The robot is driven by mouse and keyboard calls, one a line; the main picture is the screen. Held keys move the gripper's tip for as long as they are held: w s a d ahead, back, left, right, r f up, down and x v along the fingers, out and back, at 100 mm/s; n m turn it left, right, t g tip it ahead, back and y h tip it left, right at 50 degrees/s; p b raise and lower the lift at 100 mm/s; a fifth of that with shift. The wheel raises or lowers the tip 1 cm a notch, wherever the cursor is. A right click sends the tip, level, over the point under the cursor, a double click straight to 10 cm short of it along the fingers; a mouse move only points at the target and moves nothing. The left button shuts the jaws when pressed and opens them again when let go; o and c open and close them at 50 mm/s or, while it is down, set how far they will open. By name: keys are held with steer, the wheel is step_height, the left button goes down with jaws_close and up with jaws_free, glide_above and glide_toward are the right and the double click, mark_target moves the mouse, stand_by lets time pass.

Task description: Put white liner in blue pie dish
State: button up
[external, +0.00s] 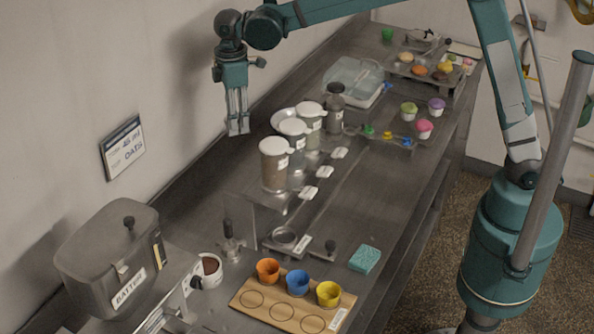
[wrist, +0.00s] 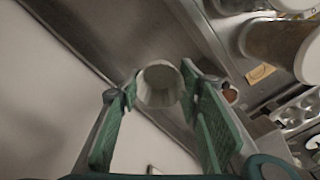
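The white liner (wrist: 160,85) is a small pale cup. In the wrist view it sits between the two green fingertips, its round opening toward the camera. My gripper (external: 238,127) hangs in the air near the wall, left of the tall jars, with a pale shape at its fingertips; it also shows in the wrist view (wrist: 160,86). It looks shut on the liner. No wide blue pie dish is clear. A small blue cup (external: 297,283) stands between an orange and a yellow cup on a wooden board. A tiny blue item (external: 407,143) lies farther back; its shape is unclear.
Several lidded jars (external: 276,165) stand right of my gripper. A grey batter bin (external: 115,258), a mug (external: 207,271) and a teal sponge (external: 365,260) are nearer. The wooden board (external: 270,314) has marked circles. A clear tub (external: 354,82) and cupcakes stand farther back.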

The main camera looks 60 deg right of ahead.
steer(key=w+d+m, duration=0.2)
steer(key=d+m, duration=0.3)
steer(key=d, duration=1.8)
steer(key=w+d+m, duration=0.3)
steer(key=d+m, duration=0.2)
steer(key=d, duration=1.8)
step_height(320, 180, down, 18)
steer(key=shift+s+d+f, duration=0.15)
steer(key=shift+d+f, duration=0.05)
steer(key=shift+f, duration=3.15)
steer(key=shift+f+p, duration=0.3)
steer(key=shift+f, duration=1.55)
steer(key=shift+f, duration=0.2)
